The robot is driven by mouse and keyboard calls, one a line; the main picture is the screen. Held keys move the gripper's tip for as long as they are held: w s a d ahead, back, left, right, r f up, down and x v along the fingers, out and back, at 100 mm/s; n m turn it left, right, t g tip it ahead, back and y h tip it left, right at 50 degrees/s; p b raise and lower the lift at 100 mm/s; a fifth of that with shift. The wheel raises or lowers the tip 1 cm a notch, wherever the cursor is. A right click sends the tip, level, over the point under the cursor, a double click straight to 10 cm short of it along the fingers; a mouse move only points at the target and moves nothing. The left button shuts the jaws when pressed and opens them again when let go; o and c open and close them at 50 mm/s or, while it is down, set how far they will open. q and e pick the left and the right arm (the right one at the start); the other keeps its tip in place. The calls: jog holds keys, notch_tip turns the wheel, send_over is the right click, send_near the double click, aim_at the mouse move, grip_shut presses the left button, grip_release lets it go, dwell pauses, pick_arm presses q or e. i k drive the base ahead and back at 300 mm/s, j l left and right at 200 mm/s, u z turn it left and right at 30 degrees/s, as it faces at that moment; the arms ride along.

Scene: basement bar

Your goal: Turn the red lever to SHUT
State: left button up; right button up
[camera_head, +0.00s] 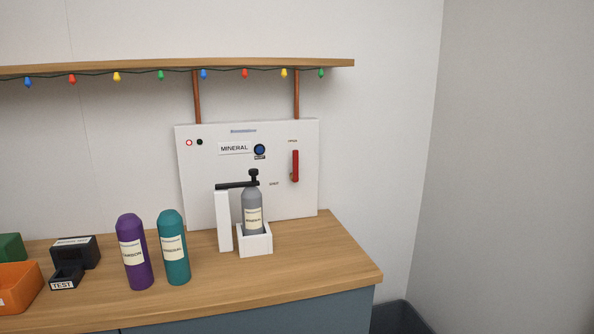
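A red lever (295,166) is on the right part of a white panel (214,160) standing against the wall at the back of the counter. The lever is upright, parallel to the panel's side edge. A tiny label above it is too small to read surely. A small label that seems to read SHUT (274,184) is to the lower left of it. Neither of my grippers is in view, and nothing touches the lever.
A grey bottle (252,211) stands in a white holder (256,245) in front of the panel, left of the lever, under a black arm (232,185). Purple (132,250) and teal (174,248) bottles stand further left. The counter (325,258) is clear at right. A shelf (180,66) with coloured lights hangs above.

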aim_at(296, 166)
jog(key=i+l+u, duration=0.1)
jog(key=l, duration=0.25)
jog(key=i+l+u, duration=0.15)
jog(key=i+l, duration=0.15)
jog(key=i+l+u, duration=0.1)
jog(key=l, duration=0.3)
jog(key=i+l+u, duration=0.1)
jog(key=l, duration=0.3)
jog(key=i+l+u, duration=0.1)
jog(key=i+l, duration=0.15)
jog(key=l, duration=0.1)
